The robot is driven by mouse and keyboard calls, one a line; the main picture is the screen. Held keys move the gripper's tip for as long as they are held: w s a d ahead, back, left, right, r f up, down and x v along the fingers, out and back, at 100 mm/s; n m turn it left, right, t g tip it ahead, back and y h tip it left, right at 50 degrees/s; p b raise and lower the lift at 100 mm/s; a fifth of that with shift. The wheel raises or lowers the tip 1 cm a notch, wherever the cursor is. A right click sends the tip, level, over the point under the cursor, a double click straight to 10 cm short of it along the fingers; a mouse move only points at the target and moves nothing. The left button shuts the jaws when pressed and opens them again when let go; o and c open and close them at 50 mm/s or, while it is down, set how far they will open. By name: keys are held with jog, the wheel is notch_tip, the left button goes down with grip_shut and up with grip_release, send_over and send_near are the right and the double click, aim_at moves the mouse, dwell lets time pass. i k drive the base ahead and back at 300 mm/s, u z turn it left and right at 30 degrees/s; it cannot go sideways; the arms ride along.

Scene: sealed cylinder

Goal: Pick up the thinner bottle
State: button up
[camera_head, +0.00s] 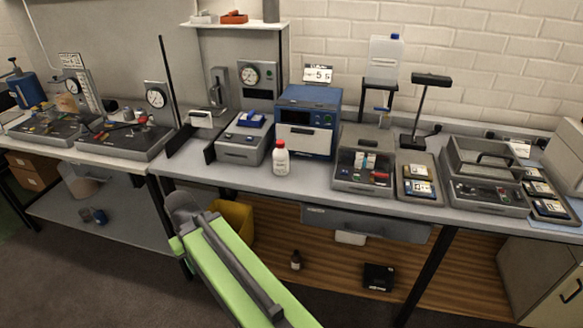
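A white bottle with a red cap (280,160) stands upright on the grey workbench (240,177), near its front edge and in front of a blue machine. A small dark brown bottle (296,261) with a light label stands upright low down, below the bench. The brown bottle looks narrower in the picture, but it also stands lower and farther off, so I cannot tell which is truly thinner. My green arm rises from the bottom to the left of both bottles and touches neither. I cannot make out gripper fingers at its grey end.
A blue machine (307,122) stands close behind the white bottle. Open grey boxes (362,183) with small items lie to its right. A yellow bin (238,220) stands under the bench, partly behind my arm. A black box (378,277) lies low, right of the brown bottle.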

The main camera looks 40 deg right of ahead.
aim_at(281, 154)
jog(key=u, duration=0.4)
jog(key=i, duration=1.2)
jog(key=z, duration=0.4)
